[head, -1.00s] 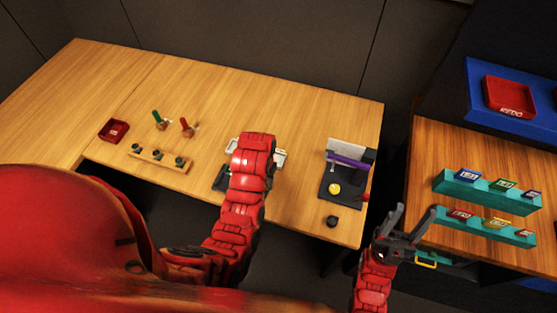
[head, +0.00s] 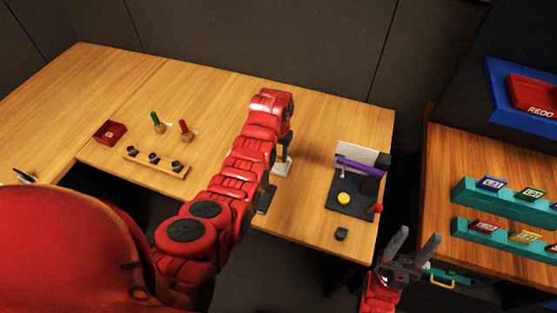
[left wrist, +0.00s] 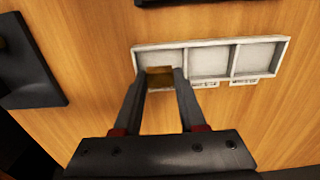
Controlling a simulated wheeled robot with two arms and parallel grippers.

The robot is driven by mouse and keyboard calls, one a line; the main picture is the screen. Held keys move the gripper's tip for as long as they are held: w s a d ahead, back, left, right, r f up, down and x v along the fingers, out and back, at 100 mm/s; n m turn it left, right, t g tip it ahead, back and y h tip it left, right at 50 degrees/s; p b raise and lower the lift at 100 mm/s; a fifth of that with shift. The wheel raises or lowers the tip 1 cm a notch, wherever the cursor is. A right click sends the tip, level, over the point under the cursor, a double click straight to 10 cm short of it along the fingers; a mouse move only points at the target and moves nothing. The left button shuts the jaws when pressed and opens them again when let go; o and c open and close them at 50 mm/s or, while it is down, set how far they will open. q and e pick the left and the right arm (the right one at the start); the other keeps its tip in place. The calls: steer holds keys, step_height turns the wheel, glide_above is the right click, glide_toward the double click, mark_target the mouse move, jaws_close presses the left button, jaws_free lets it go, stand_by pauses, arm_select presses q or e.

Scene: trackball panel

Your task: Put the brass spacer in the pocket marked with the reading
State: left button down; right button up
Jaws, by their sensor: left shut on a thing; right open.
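The brass spacer (left wrist: 160,75) is between the fingertips of my left gripper (left wrist: 163,71). It is at the left pocket of a white tray (left wrist: 230,45) with three pockets. I cannot tell whether it touches the pocket floor. Small labels show below the tray, too small to read, and the fingers partly cover the left end. In the head view my left gripper (head: 284,145) points down at the tray (head: 281,169), mostly hidden by my arm. My right gripper (head: 417,240) is open and empty off the table's front right corner.
A dark panel (head: 350,207) with a yellow ball (head: 343,198) and a purple bar (head: 360,166) stands right of the tray. A black knob (head: 341,234) is in front. A peg rack (head: 155,165) and red bin (head: 110,132) are left. Teal racks (head: 500,203) stand far right.

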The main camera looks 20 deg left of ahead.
mark_target(279, 156)
arm_select(q)
steer(key=shift+w, duration=0.1)
steer(key=shift+f+p, duration=0.3)
steer(key=shift+p, duration=0.15)
steer(key=shift+f+p, duration=0.45)
steer(key=shift+f, duration=1.05)
steer(key=shift+f, duration=0.2)
steer(key=c, duration=0.8)
jaws_free()
steer(key=shift+r, duration=0.1)
steer(key=shift+o, duration=0.2)
steer(key=shift+r, duration=0.1)
steer(key=shift+r, duration=0.1)
